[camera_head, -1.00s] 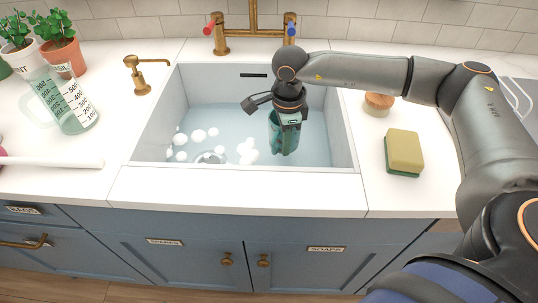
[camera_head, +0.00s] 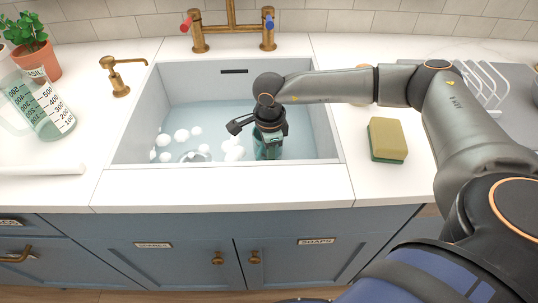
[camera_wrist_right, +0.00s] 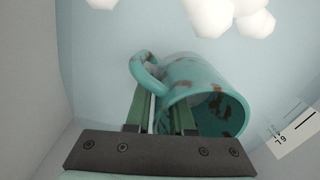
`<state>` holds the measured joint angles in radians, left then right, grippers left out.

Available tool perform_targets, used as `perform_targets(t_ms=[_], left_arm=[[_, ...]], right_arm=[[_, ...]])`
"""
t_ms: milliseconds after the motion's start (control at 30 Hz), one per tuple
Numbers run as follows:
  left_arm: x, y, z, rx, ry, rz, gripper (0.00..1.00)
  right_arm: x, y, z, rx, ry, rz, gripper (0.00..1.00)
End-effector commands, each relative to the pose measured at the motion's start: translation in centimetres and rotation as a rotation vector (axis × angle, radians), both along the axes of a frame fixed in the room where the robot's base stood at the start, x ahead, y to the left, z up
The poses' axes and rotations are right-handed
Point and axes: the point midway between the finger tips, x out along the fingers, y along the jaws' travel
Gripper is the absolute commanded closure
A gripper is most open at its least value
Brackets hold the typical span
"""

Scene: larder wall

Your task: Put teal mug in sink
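The teal mug (camera_head: 267,146), with brown specks, is inside the sink (camera_head: 127,158), near its right side and low by the water. My right gripper (camera_head: 268,128) is above it, pointing down. In the right wrist view the mug (camera_wrist_right: 205,92) has its handle to the upper left and its opening facing the camera. The two green fingers of the right gripper (camera_wrist_right: 161,108) are close together, with the mug's wall by the handle seemingly between them. The contact itself is partly hidden. Whether the mug touches the sink floor cannot be told. My left gripper is not in view.
White foam blobs (camera_head: 182,135) float in the sink's left part. A brass tap (camera_head: 231,35) stands behind, a soap dispenser (camera_head: 120,78) to the left. A sponge (camera_head: 387,139) lies on the right counter, a measuring beaker (camera_head: 42,108) stands at the left.

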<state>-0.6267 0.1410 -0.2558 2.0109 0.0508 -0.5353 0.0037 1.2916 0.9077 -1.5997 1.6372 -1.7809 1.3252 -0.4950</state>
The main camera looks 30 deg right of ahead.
Motion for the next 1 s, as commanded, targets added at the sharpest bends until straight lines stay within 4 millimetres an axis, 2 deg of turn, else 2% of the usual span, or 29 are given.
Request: perform_targets(t_ms=[33, 167, 400, 533, 1000], left_arm=[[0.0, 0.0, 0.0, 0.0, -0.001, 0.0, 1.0], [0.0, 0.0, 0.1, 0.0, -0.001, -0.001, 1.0], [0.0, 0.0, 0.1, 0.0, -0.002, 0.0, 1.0], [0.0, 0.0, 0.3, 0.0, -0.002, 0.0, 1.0], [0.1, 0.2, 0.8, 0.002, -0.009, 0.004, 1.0]], right_arm=[[0.0, 0.0, 0.0, 0.0, 0.0, 0.0, 0.72], [0.0, 0.0, 0.0, 0.0, 0.0, 0.0, 0.58], [0.0, 0.0, 0.1, 0.0, 0.0, 0.0, 0.58], [0.0, 0.0, 1.0, 0.002, -0.002, 0.0, 0.58], [-0.1, 0.1, 10.2, 0.0, -0.004, 0.0, 0.58]])
